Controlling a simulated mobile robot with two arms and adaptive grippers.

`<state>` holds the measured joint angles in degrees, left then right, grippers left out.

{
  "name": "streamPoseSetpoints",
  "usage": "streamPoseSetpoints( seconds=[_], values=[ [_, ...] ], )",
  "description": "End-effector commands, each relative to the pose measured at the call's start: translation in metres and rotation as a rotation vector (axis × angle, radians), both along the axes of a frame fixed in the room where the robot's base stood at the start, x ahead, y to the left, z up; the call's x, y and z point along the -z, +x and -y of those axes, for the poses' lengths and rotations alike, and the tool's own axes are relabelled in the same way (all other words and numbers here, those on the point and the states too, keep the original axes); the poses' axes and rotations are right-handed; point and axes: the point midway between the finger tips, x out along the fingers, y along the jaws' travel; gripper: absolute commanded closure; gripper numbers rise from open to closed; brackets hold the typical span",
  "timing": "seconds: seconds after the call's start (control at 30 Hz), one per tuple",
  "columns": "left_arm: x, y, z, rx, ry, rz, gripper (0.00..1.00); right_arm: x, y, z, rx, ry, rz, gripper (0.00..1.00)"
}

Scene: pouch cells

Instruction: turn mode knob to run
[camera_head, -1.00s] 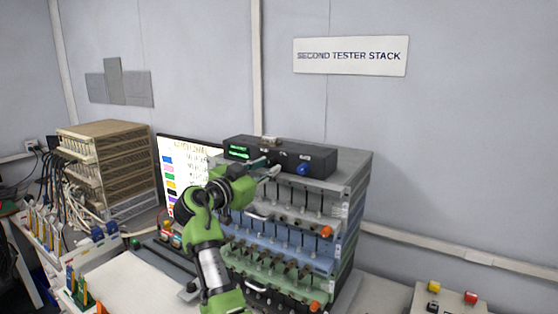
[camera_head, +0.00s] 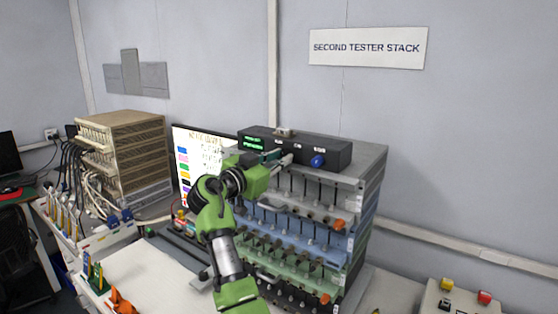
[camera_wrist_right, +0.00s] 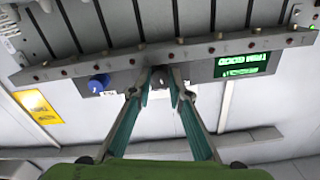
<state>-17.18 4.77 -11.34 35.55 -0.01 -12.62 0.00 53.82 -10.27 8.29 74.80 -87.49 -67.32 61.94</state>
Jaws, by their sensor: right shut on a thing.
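A black control box (camera_head: 340,155) with a green display (camera_head: 252,143) sits on top of the tester stack. My right gripper (camera_head: 287,160) reaches the front of this box, between the display and a blue knob (camera_head: 318,161). In the right wrist view, its two teal fingers (camera_wrist_right: 160,88) close in on a dark knob (camera_wrist_right: 160,78), one on each side. The blue knob (camera_wrist_right: 98,83) is to the left there and the display (camera_wrist_right: 242,65) to the right. The dark knob's pointer and label cannot be read. My left gripper is not in view.
The stack's shelves (camera_head: 300,222) with rows of clips lie below the box. A lit monitor (camera_head: 190,160) stands behind my right arm. A beige rack (camera_head: 122,145) with cables is at left. A box with yellow and red buttons (camera_head: 460,298) is at lower right.

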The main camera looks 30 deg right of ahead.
Motion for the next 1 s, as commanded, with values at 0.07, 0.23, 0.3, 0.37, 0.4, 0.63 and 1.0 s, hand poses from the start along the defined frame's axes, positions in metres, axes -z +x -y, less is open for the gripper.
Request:
streamPoseSetpoints(
  seconds=[0.07, 0.23, 0.3, 0.37, 0.4, 0.63, 1.0],
  values=[
    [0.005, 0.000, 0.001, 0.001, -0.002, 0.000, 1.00, 0.000, 0.000, 0.000, -0.001, -0.019, -0.037, 1.00],
    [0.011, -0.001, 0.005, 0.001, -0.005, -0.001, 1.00, 0.000, 0.000, 0.001, 0.001, -0.065, -0.146, 1.00],
    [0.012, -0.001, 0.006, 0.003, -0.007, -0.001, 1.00, -0.001, 0.000, 0.001, 0.001, -0.084, -0.193, 1.00],
    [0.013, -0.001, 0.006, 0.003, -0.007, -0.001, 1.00, -0.001, 0.000, 0.001, 0.001, -0.101, -0.231, 1.00],
    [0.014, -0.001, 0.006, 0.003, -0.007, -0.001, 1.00, -0.001, 0.000, 0.001, 0.001, -0.111, -0.256, 1.00],
    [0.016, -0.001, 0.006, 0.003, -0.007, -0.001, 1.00, -0.002, 0.000, 0.001, 0.001, -0.157, -0.367, 1.00],
    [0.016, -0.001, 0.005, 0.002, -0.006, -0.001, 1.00, -0.003, -0.001, 0.001, 0.002, -0.183, -0.431, 1.00]
  ],
)
